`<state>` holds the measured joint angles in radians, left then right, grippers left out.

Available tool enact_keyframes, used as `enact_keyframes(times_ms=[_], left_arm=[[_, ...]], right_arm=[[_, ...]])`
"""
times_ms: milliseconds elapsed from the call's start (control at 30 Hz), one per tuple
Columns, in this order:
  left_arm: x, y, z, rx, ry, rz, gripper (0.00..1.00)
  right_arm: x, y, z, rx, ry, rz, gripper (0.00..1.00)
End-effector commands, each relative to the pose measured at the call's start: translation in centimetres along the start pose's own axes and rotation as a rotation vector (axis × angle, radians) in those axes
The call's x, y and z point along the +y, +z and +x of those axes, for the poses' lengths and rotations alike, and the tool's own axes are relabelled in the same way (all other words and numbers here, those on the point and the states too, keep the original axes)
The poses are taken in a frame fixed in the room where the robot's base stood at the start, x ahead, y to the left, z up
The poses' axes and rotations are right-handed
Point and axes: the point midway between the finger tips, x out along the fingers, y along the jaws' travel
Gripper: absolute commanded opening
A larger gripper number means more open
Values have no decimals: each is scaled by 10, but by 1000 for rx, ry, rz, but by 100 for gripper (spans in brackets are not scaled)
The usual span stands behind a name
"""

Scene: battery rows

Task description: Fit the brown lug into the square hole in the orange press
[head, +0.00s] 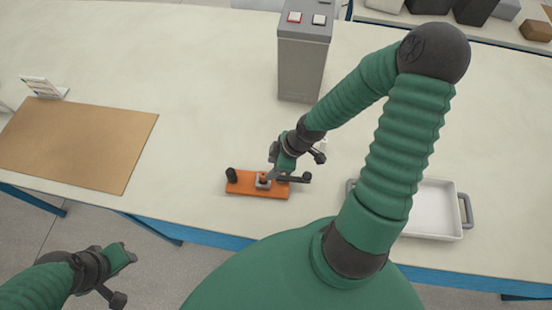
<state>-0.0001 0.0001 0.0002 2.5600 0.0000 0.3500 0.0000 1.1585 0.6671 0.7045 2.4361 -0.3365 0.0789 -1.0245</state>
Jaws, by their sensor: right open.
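The orange press (244,187) lies flat near the front edge of the table. It has a black knob (231,174) at its left end and a small grey block (262,185) near its middle. A small brown piece, seemingly the brown lug (263,177), shows at the top of the grey block. I cannot tell how deep it sits, and the square hole is hidden. My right gripper (271,174) is open, just above and beside the brown piece, and covers the press's right part. My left gripper (122,275) hangs off the table's front edge at lower left; its fingers are unclear.
A tall grey battery (302,70) with red and white terminals stands behind the press. A brown board (75,140) lies at left, with a small white stand (44,88) behind it. A white tray (430,210) is at right, partly behind my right arm. The table between board and press is clear.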

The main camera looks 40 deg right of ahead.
Motion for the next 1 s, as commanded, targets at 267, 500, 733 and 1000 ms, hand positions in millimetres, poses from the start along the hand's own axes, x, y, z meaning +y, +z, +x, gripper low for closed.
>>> enact_keyframes(times_ms=[267, 500, 733, 1000], left_arm=[[0, -4, -19, 0, 0, 0, 36], [0, -4, -18, 0, 0, 0, 36], [0, -4, -18, 0, 0, 0, 36], [0, -4, -18, 0, 0, -1, 36]], right_arm=[[0, 0, -43, -6, -3, 3, 43], [-24, 2, -46, -199, 8, 167, 43], [-42, -39, -82, -255, 191, 501, 43], [-62, -77, -103, -158, 236, 732, 43]])
